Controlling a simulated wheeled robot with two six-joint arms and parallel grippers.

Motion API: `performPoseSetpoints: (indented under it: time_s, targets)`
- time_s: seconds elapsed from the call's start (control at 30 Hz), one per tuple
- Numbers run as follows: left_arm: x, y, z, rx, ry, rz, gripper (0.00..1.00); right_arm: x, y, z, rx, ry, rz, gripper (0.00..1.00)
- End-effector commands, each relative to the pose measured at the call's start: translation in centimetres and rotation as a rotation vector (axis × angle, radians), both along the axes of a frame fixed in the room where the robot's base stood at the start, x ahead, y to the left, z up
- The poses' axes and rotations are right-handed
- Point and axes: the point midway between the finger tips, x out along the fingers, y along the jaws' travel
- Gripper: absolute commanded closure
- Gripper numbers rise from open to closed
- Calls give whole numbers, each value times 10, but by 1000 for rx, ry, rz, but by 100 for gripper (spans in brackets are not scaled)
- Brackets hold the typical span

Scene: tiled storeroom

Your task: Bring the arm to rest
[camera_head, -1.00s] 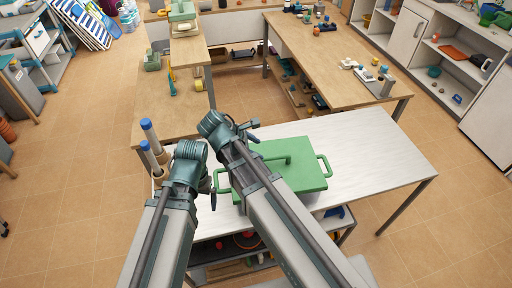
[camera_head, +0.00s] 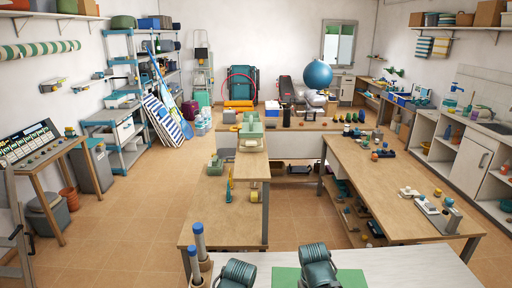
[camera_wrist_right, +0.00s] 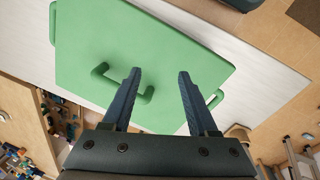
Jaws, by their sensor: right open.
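My right gripper (camera_wrist_right: 158,74) is open in the right wrist view, its two dark fingers apart with nothing held between them. Beyond the fingers is a green box or lid (camera_wrist_right: 190,35) with a bar handle (camera_wrist_right: 103,76) on top; the left finger hides part of that handle. In the head view only a strip of the green box (camera_head: 287,276) shows at the bottom edge, on the white table (camera_head: 400,268). Two teal joints of my arms show at the bottom; neither gripper shows there. My left gripper is in no current view.
Two blue-capped tubes (camera_head: 198,242) stand at the white table's left end. Wooden benches (camera_head: 390,180) with small parts stand beyond. Shelving (camera_head: 115,130) is at the left, white cabinets (camera_head: 470,160) at the right. Tiled floor at the left (camera_head: 120,230) is clear.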

Motion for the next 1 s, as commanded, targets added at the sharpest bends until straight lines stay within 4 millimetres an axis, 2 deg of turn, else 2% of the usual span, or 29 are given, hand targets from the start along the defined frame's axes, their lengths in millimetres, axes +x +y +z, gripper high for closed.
performPoseSetpoints:
  time_s: [0.27, 0.3, 0.8, 1.0]
  targets:
    - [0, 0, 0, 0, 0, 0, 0, -15, 2, -3, 165, -23, -317, 41]
    - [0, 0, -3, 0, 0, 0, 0, -17, 12, -5, 153, -14, -284, 41]
    - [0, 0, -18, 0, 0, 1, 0, -57, 91, -19, 60, 72, -51, 41]
    - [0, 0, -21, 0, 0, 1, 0, -71, 110, -22, 30, 93, 14, 41]
